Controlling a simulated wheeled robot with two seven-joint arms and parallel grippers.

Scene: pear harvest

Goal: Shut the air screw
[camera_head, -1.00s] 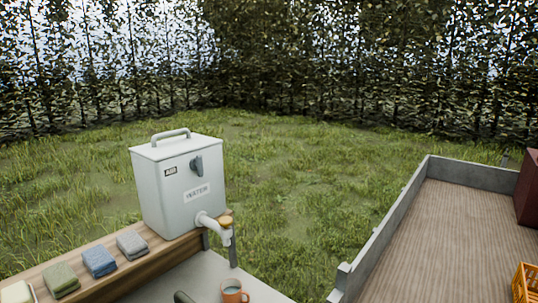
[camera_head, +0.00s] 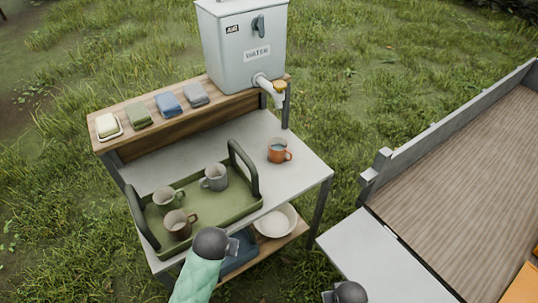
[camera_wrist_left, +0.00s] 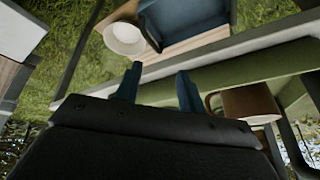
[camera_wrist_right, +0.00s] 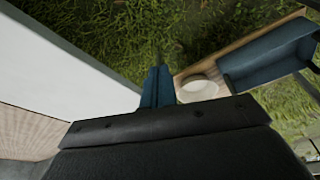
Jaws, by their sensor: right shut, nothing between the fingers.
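The white water tank (camera_head: 235,62) stands on the wooden shelf in the head view. The air screw (camera_head: 259,26) is a dark grey knob on the tank's front, right of the AIR label (camera_head: 232,29); its handle looks about upright. My left gripper's two blue fingers are apart and empty in the left wrist view (camera_wrist_left: 157,75). My right gripper's fingers are together with nothing between them in the right wrist view (camera_wrist_right: 158,72). Both arms reach in low in the head view, well below and in front of the tank, and neither touches the screw.
An orange mug (camera_head: 278,151) holds liquid. A green tray (camera_head: 230,212) holds three mugs. Folded cloths and soap (camera_head: 108,126) line the shelf (camera_head: 140,145). A white bowl (camera_head: 277,222) sits below. A trailer (camera_head: 460,150) stands right.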

